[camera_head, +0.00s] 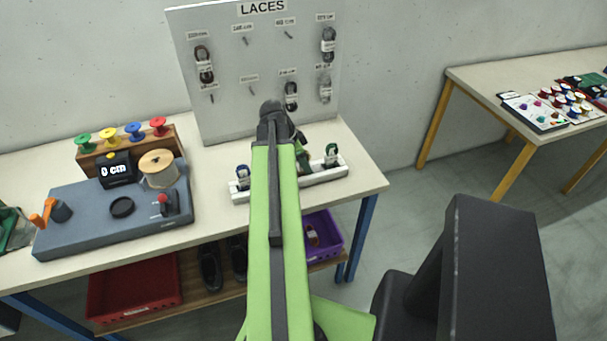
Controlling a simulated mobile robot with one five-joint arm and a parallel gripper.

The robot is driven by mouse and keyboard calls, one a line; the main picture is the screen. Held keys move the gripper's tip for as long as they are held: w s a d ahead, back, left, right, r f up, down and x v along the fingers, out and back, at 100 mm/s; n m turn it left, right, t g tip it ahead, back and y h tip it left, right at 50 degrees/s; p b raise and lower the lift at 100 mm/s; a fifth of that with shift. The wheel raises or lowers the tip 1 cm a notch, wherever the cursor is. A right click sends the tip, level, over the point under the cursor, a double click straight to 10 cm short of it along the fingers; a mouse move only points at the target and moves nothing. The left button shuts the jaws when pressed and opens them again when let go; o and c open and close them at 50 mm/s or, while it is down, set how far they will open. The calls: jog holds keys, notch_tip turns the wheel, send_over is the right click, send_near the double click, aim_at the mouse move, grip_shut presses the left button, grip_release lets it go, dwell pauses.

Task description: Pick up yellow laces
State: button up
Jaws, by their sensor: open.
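No yellow lace bundle shows clearly. A white tray (325,177) stands near the table's right front edge. It holds a blue lace bundle (243,176) at its left end and a dark green one (332,155) near its right end. My green arm covers the middle of the tray, and what lies there is hidden. The arm reaches up from the bottom of the picture to a black joint in front of the lace board (225,104). A small green and black part shows just right of it, over the tray. My gripper's fingers are hidden behind the arm.
A grey-blue station (75,218) with a "0 cm" display fills the table's left side. Behind it a wooden rack (88,165) holds green, yellow, blue and red spools. Dark lace bundles hang on the board. Red (140,290) and purple (330,238) bins sit below.

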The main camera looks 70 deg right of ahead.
jog(key=shift+r, duration=0.1)
grip_shut()
jog(key=shift+r, duration=0.1)
notch_tip(320, 180, up, 10)
jog(key=p, duration=1)
